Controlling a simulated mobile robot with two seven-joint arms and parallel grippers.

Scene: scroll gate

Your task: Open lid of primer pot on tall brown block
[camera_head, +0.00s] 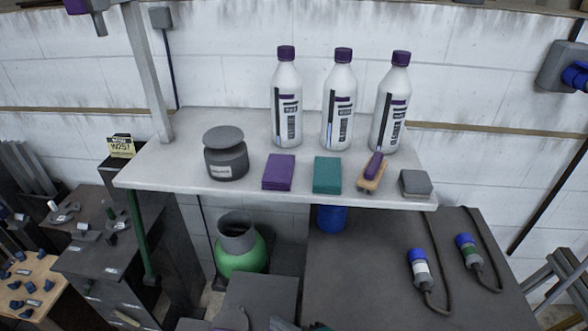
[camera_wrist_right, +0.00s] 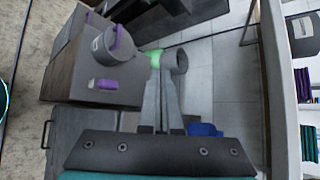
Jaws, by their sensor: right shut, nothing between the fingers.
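In the right wrist view a grey pot (camera_wrist_right: 103,50) with a purple piece on it stands on a dark brown block (camera_wrist_right: 65,75). Its lid appears to be on. In the head view the block's top (camera_head: 262,292) shows at the bottom edge, with part of the pot (camera_head: 229,319) cut off by the frame. My right gripper (camera_wrist_right: 162,85) is shut and empty, apart from the pot and to its right in the wrist view. In the head view only part of the right gripper (camera_head: 284,323) shows at the bottom edge. My left gripper is not in view.
A white shelf (camera_head: 150,180) holds a grey lidded pot (camera_head: 226,160), three white bottles, purple and teal blocks, a brush and a grey block. A green vessel (camera_head: 241,259) stands below, behind the brown block. A dark table (camera_head: 360,270) at right carries two corded bottles.

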